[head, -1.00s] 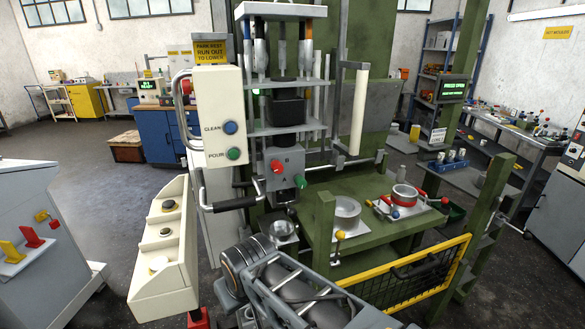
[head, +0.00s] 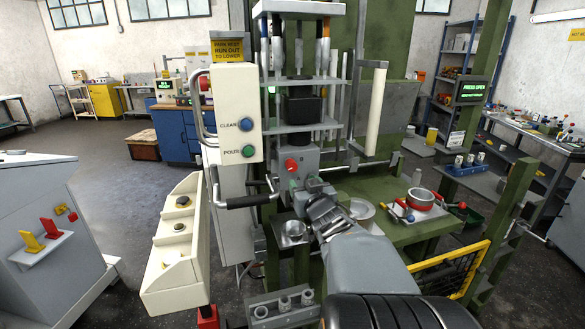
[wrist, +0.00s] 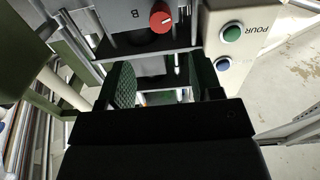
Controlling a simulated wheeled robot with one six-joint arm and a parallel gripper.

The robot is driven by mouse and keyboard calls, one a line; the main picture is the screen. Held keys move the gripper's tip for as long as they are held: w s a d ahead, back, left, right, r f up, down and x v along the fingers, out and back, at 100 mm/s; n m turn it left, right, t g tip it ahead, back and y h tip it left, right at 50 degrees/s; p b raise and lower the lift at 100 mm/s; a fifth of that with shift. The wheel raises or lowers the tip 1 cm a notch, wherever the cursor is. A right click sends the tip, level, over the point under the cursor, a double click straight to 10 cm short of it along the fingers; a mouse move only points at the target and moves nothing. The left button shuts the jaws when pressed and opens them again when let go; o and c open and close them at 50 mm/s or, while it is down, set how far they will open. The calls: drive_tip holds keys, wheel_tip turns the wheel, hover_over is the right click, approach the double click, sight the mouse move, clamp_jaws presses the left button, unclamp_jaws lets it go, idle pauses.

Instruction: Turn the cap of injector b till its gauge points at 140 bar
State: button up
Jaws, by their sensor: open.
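A grey box (head: 312,160) with a red knob (head: 291,166) sits on the front of the tall machine. In the wrist view the red knob (wrist: 160,17) is beside an upside-down letter B on the grey face (wrist: 112,18). My gripper (head: 316,188) is just below and to the right of the box in the head view, partly covering what is behind it. In the wrist view my gripper (wrist: 163,85) is open, its green-padded fingers apart. No held thing shows between them. I cannot make out a gauge needle or reading.
A black-handled lever (head: 250,201) sticks out left of the box. A white panel with CLEAR and POUR buttons (head: 234,125) stands left. A metal bowl (head: 293,232) is below my gripper. A green table (head: 385,190) with a red-banded pot (head: 420,199) lies right.

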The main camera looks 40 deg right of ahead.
sight(293, 168)
drive_tip(key=p+x, duration=0.2)
drive_tip(key=x, duration=1)
drive_tip(key=c, duration=0.9)
